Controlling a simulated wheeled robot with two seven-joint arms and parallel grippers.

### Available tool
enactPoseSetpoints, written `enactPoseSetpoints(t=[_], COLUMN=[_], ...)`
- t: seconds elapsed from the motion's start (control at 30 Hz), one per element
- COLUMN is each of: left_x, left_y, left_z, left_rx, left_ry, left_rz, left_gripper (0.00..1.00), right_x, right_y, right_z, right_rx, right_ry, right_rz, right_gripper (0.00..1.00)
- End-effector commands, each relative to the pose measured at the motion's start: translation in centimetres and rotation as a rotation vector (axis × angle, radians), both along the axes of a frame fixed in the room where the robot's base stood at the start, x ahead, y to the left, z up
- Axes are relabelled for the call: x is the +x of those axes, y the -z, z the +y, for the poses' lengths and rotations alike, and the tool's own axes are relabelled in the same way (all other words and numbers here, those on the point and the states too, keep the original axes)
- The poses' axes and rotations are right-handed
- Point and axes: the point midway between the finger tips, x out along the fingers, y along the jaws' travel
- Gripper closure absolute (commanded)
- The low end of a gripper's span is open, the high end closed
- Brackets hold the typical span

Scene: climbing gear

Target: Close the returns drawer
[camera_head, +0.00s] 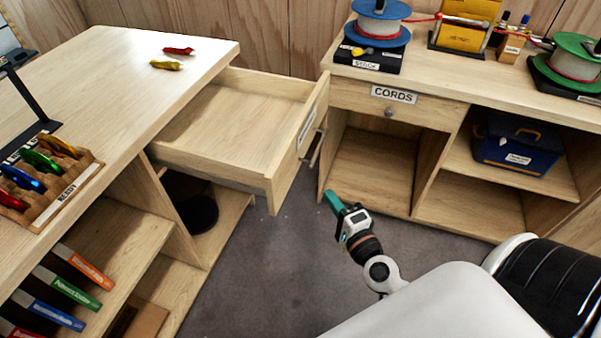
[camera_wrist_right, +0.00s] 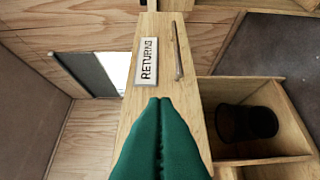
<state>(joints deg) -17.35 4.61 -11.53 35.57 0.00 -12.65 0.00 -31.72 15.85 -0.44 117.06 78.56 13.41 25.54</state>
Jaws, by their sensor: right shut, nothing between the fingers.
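The returns drawer (camera_head: 225,125) is pulled far out of the left counter in the head view, and its inside is empty. Its front panel carries a label and a bar handle (camera_head: 313,148). In the right wrist view the RETURNS label (camera_wrist_right: 147,62) and the handle (camera_wrist_right: 178,50) show on the front panel. My right gripper (camera_head: 333,200) has green fingers that are shut and empty. It is to the right of the drawer front and lower in the head view. The wrist view shows the fingertips (camera_wrist_right: 160,102) pointing at the front panel; contact cannot be told. My left gripper is not in view.
The left counter (camera_head: 110,75) holds carabiners in a rack (camera_head: 60,190) and two small red and yellow items. Books stand on the shelf below. The right counter (camera_head: 445,85) has a CORDS drawer, rope spools and a blue box (camera_head: 515,145). Grey floor (camera_head: 270,260) lies open between the counters.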

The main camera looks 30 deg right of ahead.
Motion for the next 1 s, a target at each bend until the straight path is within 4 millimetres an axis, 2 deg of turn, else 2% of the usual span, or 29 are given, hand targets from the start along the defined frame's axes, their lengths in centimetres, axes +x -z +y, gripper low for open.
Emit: enactPoseSetpoints(t=[0.13,0.4,0.63,1.0], left_x=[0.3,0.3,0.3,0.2], left_y=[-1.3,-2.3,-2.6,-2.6], left_z=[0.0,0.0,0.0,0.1], left_rx=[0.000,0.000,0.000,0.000], left_ry=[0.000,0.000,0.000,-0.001], left_rz=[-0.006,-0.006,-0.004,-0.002], left_gripper=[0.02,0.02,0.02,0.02], right_x=[3.3,8.7,10.7,11.1], right_y=[-0.5,-0.3,-0.1,0.0], right_z=[-0.2,-0.2,1.7,2.1], right_rx=[0.000,-0.001,-0.002,-0.004], right_ry=[0.001,-0.002,-0.001,-0.002], right_rz=[-0.004,-0.001,0.001,0.002], right_gripper=[1.00,1.00,1.00,1.00])
